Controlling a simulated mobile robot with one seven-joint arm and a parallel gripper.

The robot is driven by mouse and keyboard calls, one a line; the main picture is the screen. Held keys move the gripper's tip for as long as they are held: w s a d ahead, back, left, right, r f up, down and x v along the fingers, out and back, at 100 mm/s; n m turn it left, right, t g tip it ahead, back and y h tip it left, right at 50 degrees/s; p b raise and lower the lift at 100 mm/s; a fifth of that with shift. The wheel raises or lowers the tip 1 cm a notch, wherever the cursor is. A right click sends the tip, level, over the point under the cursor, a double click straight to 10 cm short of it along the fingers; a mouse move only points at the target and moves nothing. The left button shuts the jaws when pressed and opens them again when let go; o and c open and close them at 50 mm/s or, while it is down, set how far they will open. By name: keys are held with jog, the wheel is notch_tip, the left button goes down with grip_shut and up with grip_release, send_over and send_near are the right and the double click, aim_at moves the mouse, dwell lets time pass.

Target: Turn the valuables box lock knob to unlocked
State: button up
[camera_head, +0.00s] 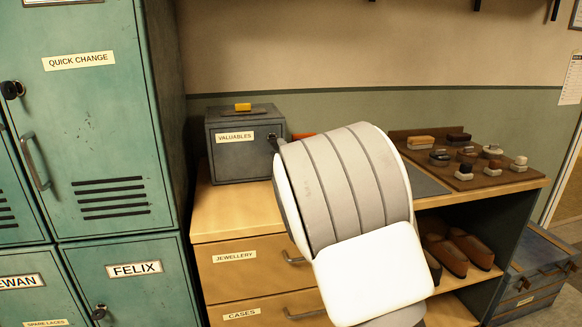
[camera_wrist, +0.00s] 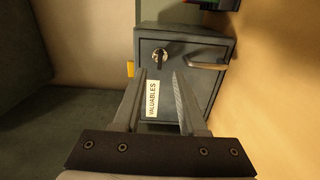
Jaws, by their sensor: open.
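The grey valuables box (camera_head: 232,164) stands on the wooden cabinet, its lid down, with a pale VALUABLES label on its front. The wrist view shows the box front turned on its side (camera_wrist: 178,92). The lock knob (camera_wrist: 159,57) is a small dark and silver knob beside the label; its setting is too small to read. A silver handle (camera_wrist: 207,65) is on the same face. My gripper (camera_wrist: 158,72) is open and empty, its fingertips pointing at the box front near the knob, apparently without gripping it. In the head view my arm hides the gripper and part of the box's right side.
Teal lockers (camera_head: 95,130) stand close on the left. A brown board (camera_head: 470,180) with several brushes and small blocks lies to the right on the cabinet (camera_head: 225,222). A yellow block (camera_head: 243,107) sits on the box lid. A blue chest (camera_head: 535,285) stands at lower right.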

jog(key=v, duration=1)
jog(key=shift+s+p, duration=0.2)
jog(key=shift+p, duration=0.2)
jog(key=s+d+m+g+h, duration=0.3)
jog(key=s+d+m+g, duration=0.2)
jog(key=s+d+m, duration=0.6)
jog(key=s+d+f+m+g+h, duration=0.1)
jog(key=s+d+f+m+g, duration=0.15)
jog(key=s, duration=0.65)
jog(key=s+d+f+m+g, duration=0.15)
jog(key=s+m, duration=0.25)
jog(key=s, duration=0.4)
jog(key=s+d+f+m+g+h, duration=0.1)
jog(key=s+d+m+g, duration=0.2)
jog(key=s, duration=0.6)
notch_tip(320, 180, up, 19)
jog(key=p, duration=1.8)
jog(key=shift+w+a+p, duration=0.2)
jog(key=shift+a+p, duration=0.15)
jog(key=shift+a, duration=0.05)
jog(key=shift+o, duration=0.3)
jog(key=shift+r+m, duration=0.1)
jog(key=shift+m, duration=0.15)
